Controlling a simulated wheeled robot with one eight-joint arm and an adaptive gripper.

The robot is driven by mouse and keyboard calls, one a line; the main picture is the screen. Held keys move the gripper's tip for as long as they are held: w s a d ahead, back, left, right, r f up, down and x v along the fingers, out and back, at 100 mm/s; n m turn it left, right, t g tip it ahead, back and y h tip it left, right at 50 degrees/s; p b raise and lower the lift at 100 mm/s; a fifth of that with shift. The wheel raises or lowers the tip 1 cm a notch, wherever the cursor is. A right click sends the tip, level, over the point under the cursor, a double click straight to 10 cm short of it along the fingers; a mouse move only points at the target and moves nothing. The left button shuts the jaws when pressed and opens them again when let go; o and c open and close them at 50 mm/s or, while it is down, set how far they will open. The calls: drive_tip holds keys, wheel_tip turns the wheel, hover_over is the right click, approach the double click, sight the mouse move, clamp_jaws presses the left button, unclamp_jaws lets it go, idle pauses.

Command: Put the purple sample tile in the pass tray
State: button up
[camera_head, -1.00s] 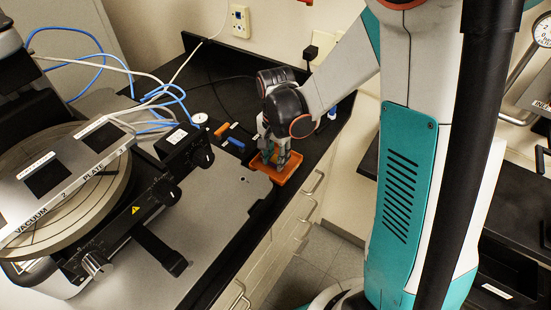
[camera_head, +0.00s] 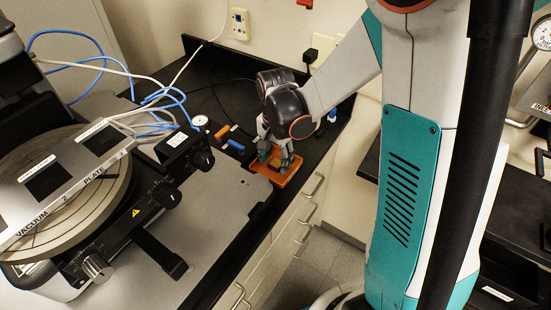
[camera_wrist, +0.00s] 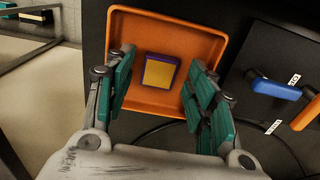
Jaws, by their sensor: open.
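The orange tray (camera_head: 281,182) lies on the dark counter; it fills the upper middle of the wrist view (camera_wrist: 205,40). The purple sample tile (camera_wrist: 159,58) has a yellow top face and lies flat inside this tray, apart from its walls. In the head view the tile (camera_head: 275,162) shows as a small yellow patch between the fingers. My gripper (camera_head: 274,159) is open over the tray, pointing down. In the wrist view its teal fingers (camera_wrist: 159,74) stand either side of the tile with gaps on both sides. No label on the tray is visible.
An orange handle (camera_head: 222,131) and a blue handle (camera_head: 236,145) lie left of the tray, beside labels in the wrist view. The large profiler stage (camera_head: 60,190) fills the left. The counter's front edge and drawers run close to the tray's right.

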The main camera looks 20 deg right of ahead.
sight(276, 164)
wheel_tip(276, 164, up, 11)
drive_tip(key=p, duration=0.3)
drive_tip(key=s+r+n+t, duration=0.7)
drive_tip(key=s+r+n, duration=0.3)
drive_tip(key=s, duration=0.5)
drive_tip(key=shift+d+r+n, duration=0.15)
drive_tip(key=shift+r+n, duration=0.1)
drive_tip(key=shift+n, duration=0.15)
